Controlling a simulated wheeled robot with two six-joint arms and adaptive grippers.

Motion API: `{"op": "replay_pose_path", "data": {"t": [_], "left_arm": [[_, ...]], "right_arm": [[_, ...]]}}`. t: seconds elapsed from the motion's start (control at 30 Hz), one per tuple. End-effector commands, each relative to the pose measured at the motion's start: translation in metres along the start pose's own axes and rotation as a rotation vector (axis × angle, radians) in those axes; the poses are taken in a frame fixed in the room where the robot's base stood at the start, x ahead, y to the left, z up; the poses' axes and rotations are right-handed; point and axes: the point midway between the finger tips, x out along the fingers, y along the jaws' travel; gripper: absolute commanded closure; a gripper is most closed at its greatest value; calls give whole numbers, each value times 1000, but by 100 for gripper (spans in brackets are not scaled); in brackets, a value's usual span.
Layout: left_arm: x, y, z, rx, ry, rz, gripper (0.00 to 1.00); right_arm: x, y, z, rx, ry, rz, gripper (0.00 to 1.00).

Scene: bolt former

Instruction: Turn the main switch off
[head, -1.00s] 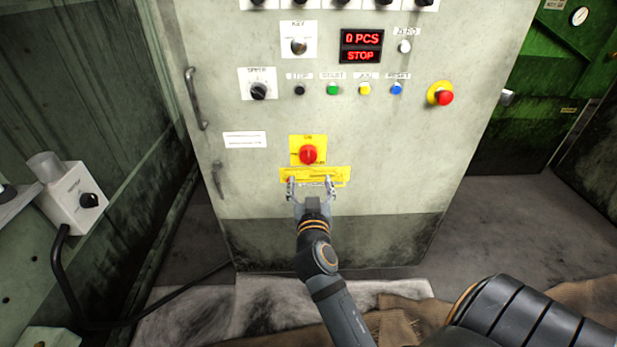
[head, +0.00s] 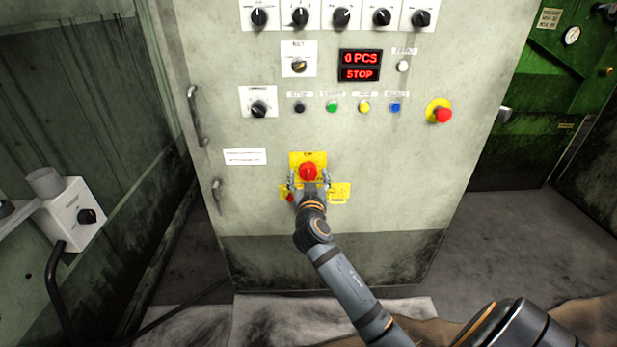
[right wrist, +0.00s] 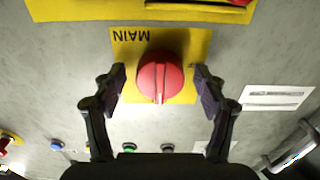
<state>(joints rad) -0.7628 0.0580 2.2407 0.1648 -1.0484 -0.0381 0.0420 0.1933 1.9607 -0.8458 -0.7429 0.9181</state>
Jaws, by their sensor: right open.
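The main switch is a red round knob (head: 308,172) on a yellow plate (head: 308,156), low on the front of the grey control cabinet. In the right wrist view the red knob (right wrist: 160,77) sits on the yellow plate marked MAIN (right wrist: 122,48); its raised grip bar runs up and down the picture. My right gripper (head: 309,178) is at the knob. In the right wrist view its open fingers (right wrist: 161,88) stand on both sides of the knob, with a visible gap on each side. My left gripper is in neither view.
A display (head: 360,66) reads 0 PCS and STOP above a row of small buttons. A red emergency button (head: 442,115) is at the right. A yellow label plate (head: 340,193) lies below the switch, partly behind my gripper. A cabinet handle (head: 195,115) juts out at the left.

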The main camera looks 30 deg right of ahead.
Motion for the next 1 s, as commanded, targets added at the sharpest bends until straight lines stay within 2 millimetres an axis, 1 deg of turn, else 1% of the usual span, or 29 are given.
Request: {"op": "replay_pose_path", "data": {"t": [0.07,0.4,0.47,0.77,1.0], "left_arm": [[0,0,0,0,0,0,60],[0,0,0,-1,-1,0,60],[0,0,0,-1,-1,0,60],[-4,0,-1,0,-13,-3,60],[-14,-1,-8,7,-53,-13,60]], "right_arm": [[0,0,0,0,0,0,29],[0,0,0,0,0,0,75],[0,0,0,0,0,0,82],[0,0,-1,-47,-1,0,82],[-1,1,-2,-200,-2,0,82]]}}
